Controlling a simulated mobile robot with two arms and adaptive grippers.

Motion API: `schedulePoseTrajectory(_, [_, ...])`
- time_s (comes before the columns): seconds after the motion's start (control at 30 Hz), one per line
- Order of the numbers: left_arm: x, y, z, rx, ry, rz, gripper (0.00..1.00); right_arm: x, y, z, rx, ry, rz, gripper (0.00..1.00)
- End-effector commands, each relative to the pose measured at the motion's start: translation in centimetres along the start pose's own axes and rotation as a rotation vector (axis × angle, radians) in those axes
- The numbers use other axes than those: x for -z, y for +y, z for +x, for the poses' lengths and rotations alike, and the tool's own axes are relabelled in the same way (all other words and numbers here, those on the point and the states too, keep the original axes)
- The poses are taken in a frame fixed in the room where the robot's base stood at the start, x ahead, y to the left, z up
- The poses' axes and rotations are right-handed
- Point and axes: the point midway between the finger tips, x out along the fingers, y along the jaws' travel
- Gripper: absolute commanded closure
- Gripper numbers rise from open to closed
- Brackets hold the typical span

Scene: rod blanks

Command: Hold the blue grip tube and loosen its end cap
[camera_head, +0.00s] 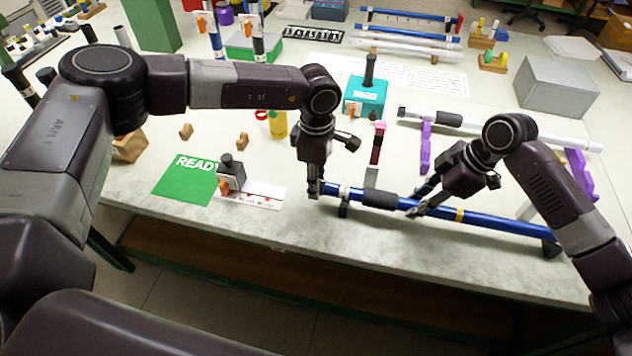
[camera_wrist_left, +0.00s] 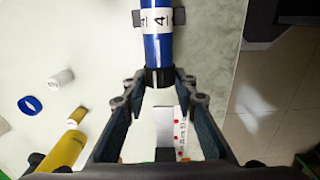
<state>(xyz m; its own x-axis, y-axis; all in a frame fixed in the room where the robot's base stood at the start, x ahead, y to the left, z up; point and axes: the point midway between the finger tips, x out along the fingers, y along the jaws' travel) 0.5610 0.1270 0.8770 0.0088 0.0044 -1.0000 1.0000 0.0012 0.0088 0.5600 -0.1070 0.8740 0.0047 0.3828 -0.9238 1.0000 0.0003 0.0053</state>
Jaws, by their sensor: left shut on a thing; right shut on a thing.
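The blue grip tube (camera_head: 500,224) lies along the front edge of the table on small black supports. It has a black sleeve (camera_head: 380,200) and a yellow band. My left gripper (camera_head: 316,190) is at the tube's left end. In the left wrist view the blue tube (camera_wrist_left: 157,48) carries a white label marked 4, and the fingers are shut on its black end cap (camera_wrist_left: 159,78). My right gripper (camera_head: 416,208) is shut on the tube just right of the black sleeve. The fingers hide part of the cap and tube.
A green READY mat (camera_head: 178,182) and a white marked card (camera_head: 262,197) with a dark block (camera_head: 231,172) lie to the left. A teal box (camera_head: 366,98) stands behind. A white tube (camera_head: 500,130) rests on purple supports. A grey box (camera_head: 556,88) stands back right.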

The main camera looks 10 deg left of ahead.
Motion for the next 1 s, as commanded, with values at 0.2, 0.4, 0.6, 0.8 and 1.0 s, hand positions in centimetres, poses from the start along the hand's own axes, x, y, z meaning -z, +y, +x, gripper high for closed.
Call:
schedulePoseTrajectory(0.2, [0.10, 0.31, 0.13, 0.124, 0.002, -0.005, 0.98, -0.04, 0.00, -0.05, 0.000, -0.001, 0.000, 1.00])
schedulePoseTrajectory(0.4, [0.10, 0.45, 0.16, 0.219, 0.003, -0.004, 0.98, -0.06, 0.01, -0.06, 0.000, -0.001, 0.000, 1.00])
schedulePoseTrajectory(0.6, [0.07, 0.60, 0.17, 0.298, 0.003, -0.003, 0.98, -0.08, 0.01, -0.06, 0.000, -0.001, 0.000, 1.00])
schedulePoseTrajectory(0.8, [0.15, 0.69, 0.19, 0.355, 0.005, -0.004, 0.98, -0.09, 0.01, -0.06, 0.000, -0.001, 0.000, 1.00])
schedulePoseTrajectory(1.0, [0.09, 0.59, 0.16, 0.390, 0.000, -0.001, 0.98, -0.11, 0.02, -0.07, 0.000, -0.002, 0.000, 1.00])
